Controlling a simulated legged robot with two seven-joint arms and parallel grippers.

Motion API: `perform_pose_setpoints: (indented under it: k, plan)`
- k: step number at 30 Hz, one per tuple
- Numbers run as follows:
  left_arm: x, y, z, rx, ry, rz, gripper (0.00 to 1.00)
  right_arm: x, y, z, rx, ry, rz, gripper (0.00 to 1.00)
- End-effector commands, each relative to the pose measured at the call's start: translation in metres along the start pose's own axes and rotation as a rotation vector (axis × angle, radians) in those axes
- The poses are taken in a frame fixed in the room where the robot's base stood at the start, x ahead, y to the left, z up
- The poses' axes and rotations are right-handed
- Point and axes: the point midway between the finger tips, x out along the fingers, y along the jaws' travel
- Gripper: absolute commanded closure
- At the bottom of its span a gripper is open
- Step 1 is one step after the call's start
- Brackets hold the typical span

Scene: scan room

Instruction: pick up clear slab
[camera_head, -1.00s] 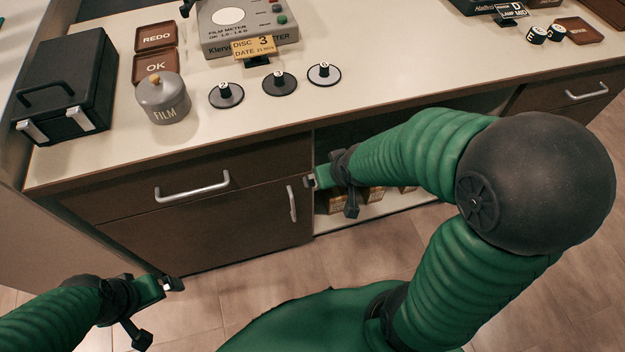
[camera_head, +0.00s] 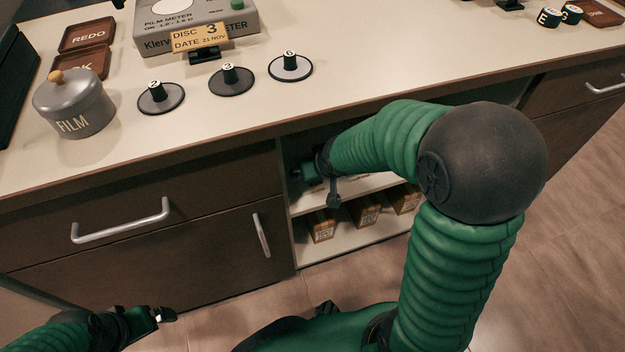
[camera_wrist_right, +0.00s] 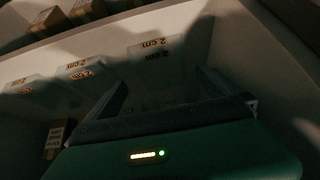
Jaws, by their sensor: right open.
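Clear slabs with "2 cm" labels show dimly in the right wrist view: one slab (camera_wrist_right: 150,47) beyond my fingers, another slab (camera_wrist_right: 75,68) to its left, and a third (camera_wrist_right: 20,84) at the far left. Their outlines are faint. My right gripper (camera_wrist_right: 165,85) is open, its two fingers spread towards the slab area; I cannot tell whether it touches one. In the head view the right gripper (camera_head: 300,173) is inside the open cabinet bay, partly in shadow. My left gripper (camera_head: 163,315) hangs at the lower left, away from the slabs; its jaw opening is unclear.
The cabinet's open bay has a shelf (camera_head: 372,183) with several brown boxes (camera_head: 366,211) below it. The closed drawer (camera_head: 80,215) lies left of the bay. The countertop (camera_head: 350,50) overhangs it, bearing a film canister (camera_head: 75,103), numbered discs (camera_head: 231,80) and a meter (camera_head: 195,18).

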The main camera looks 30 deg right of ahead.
Motion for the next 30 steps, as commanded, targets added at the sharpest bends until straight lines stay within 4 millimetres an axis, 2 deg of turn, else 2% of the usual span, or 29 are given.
perform_pose_setpoints:
  k: [3,6,9,15,18,30]
  plan:
    - [0.023,-0.001,0.005,-0.001,0.001,0.000,0.01,0.026,0.002,0.004,0.000,0.000,0.000,0.00]
    - [0.037,-0.001,0.009,-0.002,0.000,0.000,0.01,0.046,0.004,0.003,0.001,-0.001,-0.003,0.00]
    - [0.041,0.000,0.010,-0.001,0.000,0.000,0.01,0.053,0.004,0.001,0.003,-0.001,-0.004,0.00]
    - [0.039,0.000,0.009,-0.001,0.000,0.000,0.01,0.052,0.004,-0.001,0.002,-0.002,-0.003,0.00]
    - [0.039,0.000,0.009,-0.001,0.000,0.000,0.01,0.052,0.004,-0.001,0.001,-0.002,-0.003,0.16]
    - [0.039,0.000,0.009,-0.001,0.000,0.000,0.01,0.051,0.003,-0.001,0.001,-0.002,-0.004,0.68]
